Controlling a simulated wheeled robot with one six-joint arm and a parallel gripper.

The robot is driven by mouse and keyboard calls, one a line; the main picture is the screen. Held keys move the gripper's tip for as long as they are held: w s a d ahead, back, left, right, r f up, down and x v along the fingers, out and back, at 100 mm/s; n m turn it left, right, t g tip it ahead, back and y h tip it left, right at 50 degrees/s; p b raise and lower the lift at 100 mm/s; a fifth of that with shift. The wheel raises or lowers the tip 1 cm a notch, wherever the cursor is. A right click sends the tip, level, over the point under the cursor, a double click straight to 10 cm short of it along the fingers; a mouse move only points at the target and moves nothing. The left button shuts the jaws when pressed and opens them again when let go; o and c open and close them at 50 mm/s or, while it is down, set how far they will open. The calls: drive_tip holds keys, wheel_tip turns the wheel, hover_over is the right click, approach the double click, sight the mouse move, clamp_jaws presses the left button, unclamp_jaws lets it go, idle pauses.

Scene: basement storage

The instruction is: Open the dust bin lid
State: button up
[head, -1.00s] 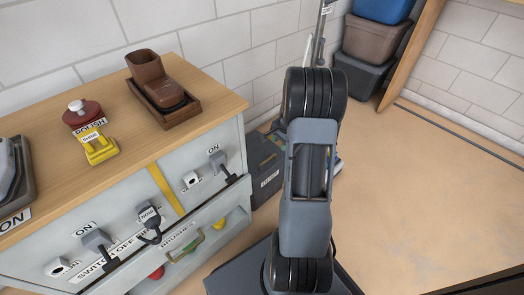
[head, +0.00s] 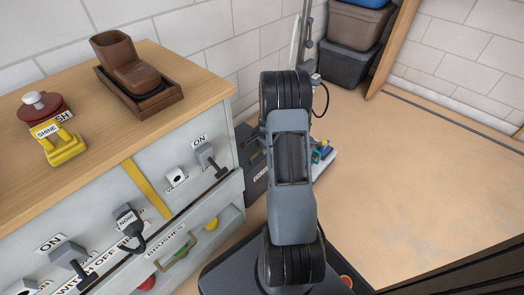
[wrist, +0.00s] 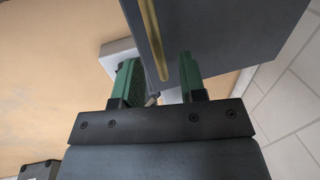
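A dark grey box with a label (head: 250,172), which looks like the dust bin, stands on the floor against the right end of the cabinet. My arm partly hides it in the head view. In the wrist view a dark grey panel (wrist: 225,28) with a brass strip fills the top, probably part of the bin. My gripper (wrist: 160,80) has its two green-padded fingers apart, with the lower end of the brass strip showing between them. I cannot tell whether they touch the panel. My arm hides the gripper in the head view.
A wooden-topped cabinet (head: 205,80) with switches and a brushes drawer stands at the left. On it are a brown boot (head: 125,68) and yellow and red polish items. Stacked storage boxes (head: 352,30) stand at the back. The floor (head: 420,170) at right is clear.

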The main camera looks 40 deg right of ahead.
drive_tip(key=shift+w+f, duration=0.1)
drive_tip(key=shift+f, duration=0.4)
drive_tip(key=shift+c, duration=0.2)
clamp_jaws()
